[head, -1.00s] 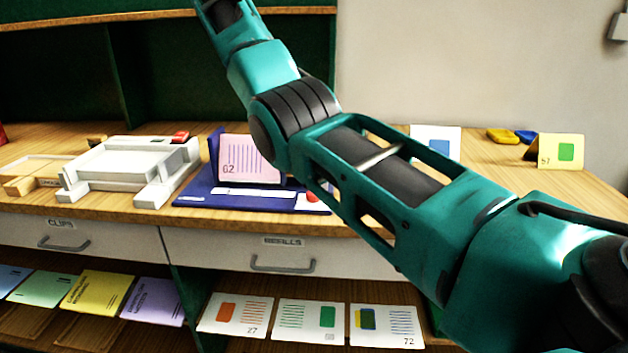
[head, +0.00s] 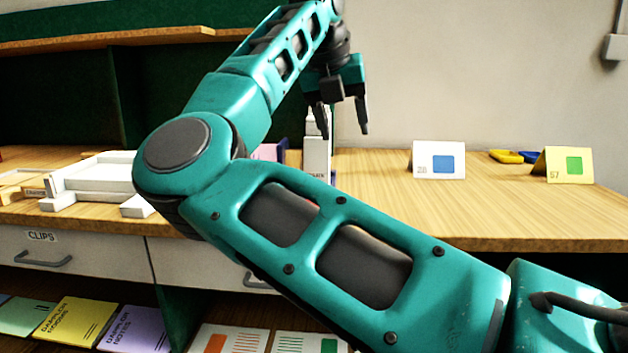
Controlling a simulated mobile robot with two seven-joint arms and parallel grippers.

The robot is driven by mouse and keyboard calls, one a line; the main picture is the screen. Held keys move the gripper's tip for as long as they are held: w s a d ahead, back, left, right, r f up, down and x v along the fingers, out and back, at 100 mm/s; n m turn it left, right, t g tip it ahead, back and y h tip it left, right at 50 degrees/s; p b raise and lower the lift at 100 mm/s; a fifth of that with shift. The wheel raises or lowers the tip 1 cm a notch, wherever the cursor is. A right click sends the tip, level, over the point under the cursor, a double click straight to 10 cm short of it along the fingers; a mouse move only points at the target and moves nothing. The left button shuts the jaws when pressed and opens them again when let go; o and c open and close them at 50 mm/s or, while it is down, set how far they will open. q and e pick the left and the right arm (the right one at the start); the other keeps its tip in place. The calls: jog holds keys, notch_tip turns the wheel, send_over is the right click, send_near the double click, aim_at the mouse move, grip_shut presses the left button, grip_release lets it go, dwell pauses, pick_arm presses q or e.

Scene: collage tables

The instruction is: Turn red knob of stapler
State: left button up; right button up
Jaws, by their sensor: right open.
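My right gripper (head: 342,130) hangs fingers down above the back of the desk, with its two dark fingers apart and nothing between them. A white upright block (head: 316,160) with a dark label stands just below and left of it, partly behind my arm; I cannot tell whether it is part of the stapler. A white frame-like device (head: 92,180) sits on the left of the desk, its right end hidden by my arm. No red knob shows; my arm covers the middle of the desk. My left gripper is not in view.
The wooden desk top (head: 490,213) is clear at right front. A white card with a blue square (head: 438,160) and a yellow card (head: 566,166) stand at the back right. A pink card (head: 268,152) is mostly hidden. Drawers and a booklet shelf lie below.

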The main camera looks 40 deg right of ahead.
jog(key=w+f+n+b, duration=0.1)
jog(key=w+f, duration=0.1)
jog(key=f, duration=0.3)
jog(key=w+f+t+y+b, duration=0.1)
jog(key=w+f, duration=0.2)
jog(key=f, duration=0.2)
jog(key=w+f+n+t+y+b, duration=0.1)
jog(key=w+f, duration=0.1)
jog(key=f, duration=0.3)
jog(key=shift+w+d+f+n, duration=0.1)
jog(key=shift+w+d+n, duration=0.1)
jog(key=shift+n, duration=0.1)
jog(key=shift+w+f, duration=0.1)
jog(key=shift+f, duration=0.2)
